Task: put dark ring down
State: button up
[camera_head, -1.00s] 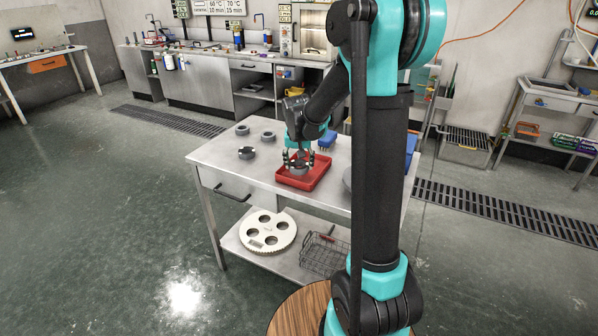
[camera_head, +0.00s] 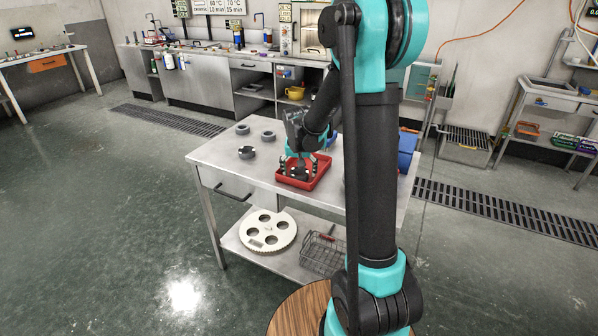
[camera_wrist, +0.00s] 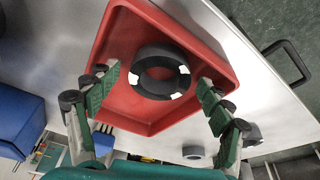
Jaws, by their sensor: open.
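The dark ring (camera_wrist: 147,58), with small pale patches on its rim, lies on the floor of the red tray (camera_wrist: 226,62). In the wrist view my gripper (camera_wrist: 157,86) is open, with one green-padded finger on each side of the ring and visible gaps between. In the head view my gripper (camera_head: 299,167) is low over the red tray (camera_head: 323,172) on the steel table. The ring is partly hidden there by the fingers.
Several loose rings, such as a dark one (camera_head: 247,153) and a grey one (camera_head: 268,135), stand left of the tray. A blue bin (camera_head: 406,152) is at the right. The lower shelf holds a pale holed disc (camera_head: 267,232) and a wire basket (camera_head: 321,254).

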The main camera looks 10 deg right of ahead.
jog(key=d+v, duration=0.1)
jog(key=v, duration=1)
jog(key=s+d+f+n, duration=0.1)
jog(key=s+f, duration=0.3)
jog(key=s, duration=0.4)
jog(key=s+d+f+n, duration=0.1)
jog(key=s+d+f, duration=0.1)
jog(key=s, duration=0.7)
jog(key=s+d+f+t, duration=0.1)
jog(key=s+d+f, duration=0.1)
jog(key=s+f, duration=0.3)
jog(key=s, duration=0.3)
jog(key=shift+s+f+n+y, duration=0.25)
jog(key=shift+f+n+y, duration=0.05)
jog(key=shift+n+y, duration=0.1)
